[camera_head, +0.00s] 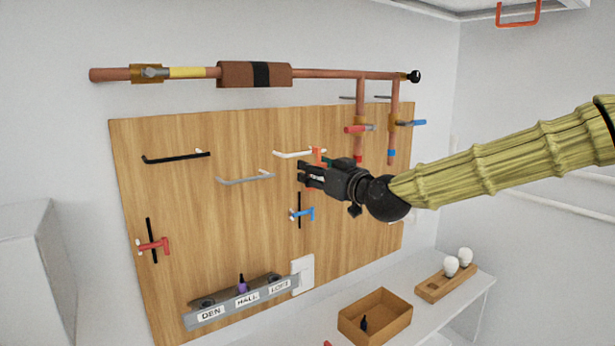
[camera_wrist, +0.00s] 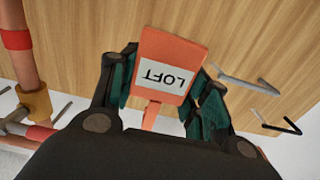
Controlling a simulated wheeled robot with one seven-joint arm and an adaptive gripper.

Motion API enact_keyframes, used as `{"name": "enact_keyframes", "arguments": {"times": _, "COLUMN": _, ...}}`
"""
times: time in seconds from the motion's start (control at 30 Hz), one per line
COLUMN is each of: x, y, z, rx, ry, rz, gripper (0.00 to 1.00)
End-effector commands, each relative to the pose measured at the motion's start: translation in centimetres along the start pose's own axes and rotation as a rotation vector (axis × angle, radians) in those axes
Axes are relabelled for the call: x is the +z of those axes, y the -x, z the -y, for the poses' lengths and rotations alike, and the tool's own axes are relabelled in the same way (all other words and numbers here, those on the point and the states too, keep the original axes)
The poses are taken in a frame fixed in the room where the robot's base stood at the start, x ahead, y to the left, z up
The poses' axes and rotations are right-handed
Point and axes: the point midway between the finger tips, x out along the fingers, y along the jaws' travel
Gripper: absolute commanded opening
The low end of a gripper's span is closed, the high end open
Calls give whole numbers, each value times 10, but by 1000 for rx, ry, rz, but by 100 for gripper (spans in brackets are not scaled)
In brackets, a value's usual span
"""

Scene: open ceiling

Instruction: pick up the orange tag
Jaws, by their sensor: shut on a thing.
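The orange tag (camera_wrist: 172,62) carries a white label reading LOFT and sits between the teal finger pads of my gripper (camera_wrist: 163,88) in the wrist view. My gripper is shut on it, with the board behind. In the head view my gripper (camera_head: 306,172) is in front of the wooden board, and a small part of the orange tag (camera_head: 317,154) shows just above it. The white hook (camera_head: 293,154) lies close by the tag in that view; I cannot tell whether they touch.
The board (camera_head: 180,200) bears a black hook (camera_head: 176,158), a grey hook (camera_head: 246,177), and red and blue handles. A grey labelled rack (camera_head: 215,312) with a LOFT slot sits low. Copper pipes (camera_head: 325,73) run above. A wooden box (camera_head: 385,302) stands on the white shelf.

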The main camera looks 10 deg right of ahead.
Motion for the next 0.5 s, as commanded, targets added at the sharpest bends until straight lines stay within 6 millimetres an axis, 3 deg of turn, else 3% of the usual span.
{"name": "enact_keyframes", "arguments": {"times": 0.5, "x": 2, "y": 74, "z": 0, "rx": 1, "ry": 0, "rz": -2, "gripper": 23}}
